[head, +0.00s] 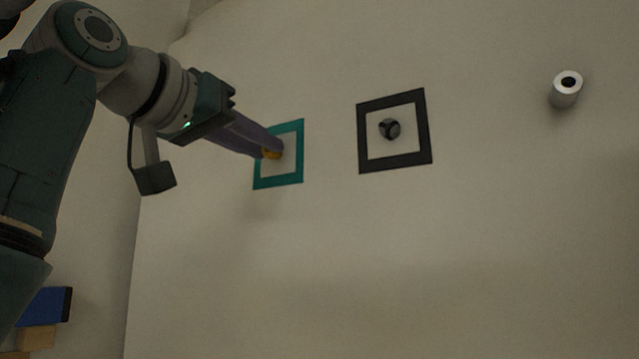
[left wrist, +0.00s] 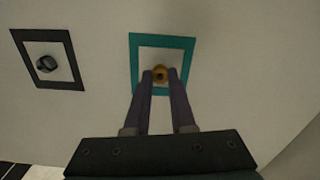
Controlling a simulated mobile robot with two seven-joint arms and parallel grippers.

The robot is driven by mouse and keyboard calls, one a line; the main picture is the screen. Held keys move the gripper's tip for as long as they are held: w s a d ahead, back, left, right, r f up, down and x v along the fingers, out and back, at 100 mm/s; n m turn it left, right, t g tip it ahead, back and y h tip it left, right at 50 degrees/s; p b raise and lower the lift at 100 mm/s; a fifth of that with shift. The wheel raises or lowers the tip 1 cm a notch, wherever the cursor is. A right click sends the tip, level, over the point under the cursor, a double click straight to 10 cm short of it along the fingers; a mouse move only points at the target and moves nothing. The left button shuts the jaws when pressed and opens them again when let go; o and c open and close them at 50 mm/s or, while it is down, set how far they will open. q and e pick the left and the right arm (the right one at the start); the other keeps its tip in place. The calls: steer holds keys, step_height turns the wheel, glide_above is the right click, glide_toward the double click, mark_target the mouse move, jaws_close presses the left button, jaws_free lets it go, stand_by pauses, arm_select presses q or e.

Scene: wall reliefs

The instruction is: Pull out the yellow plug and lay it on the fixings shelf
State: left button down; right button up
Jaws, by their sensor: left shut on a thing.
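The yellow plug (head: 272,154) is at the wall inside a teal square frame (head: 300,152). It also shows between the fingertips in the left wrist view (left wrist: 159,73). My left gripper (head: 265,150) is shut on the yellow plug, its long purple fingers reaching to the wall. I cannot tell whether the plug is still fully seated, as the fingers cover part of it. The fixings shelf cannot be made out in either view. My right gripper is not in view.
A black square frame (head: 360,140) with a dark round knob (head: 390,129) is on the wall to the right. Farther right a white cylinder (head: 564,92) sticks out. Blue (head: 46,306) and tan blocks are at lower left. The wall below the frames is bare.

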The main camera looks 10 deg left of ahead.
arm_select(q)
steer(key=shift+s+a, duration=0.1)
steer(key=shift+s, duration=0.2)
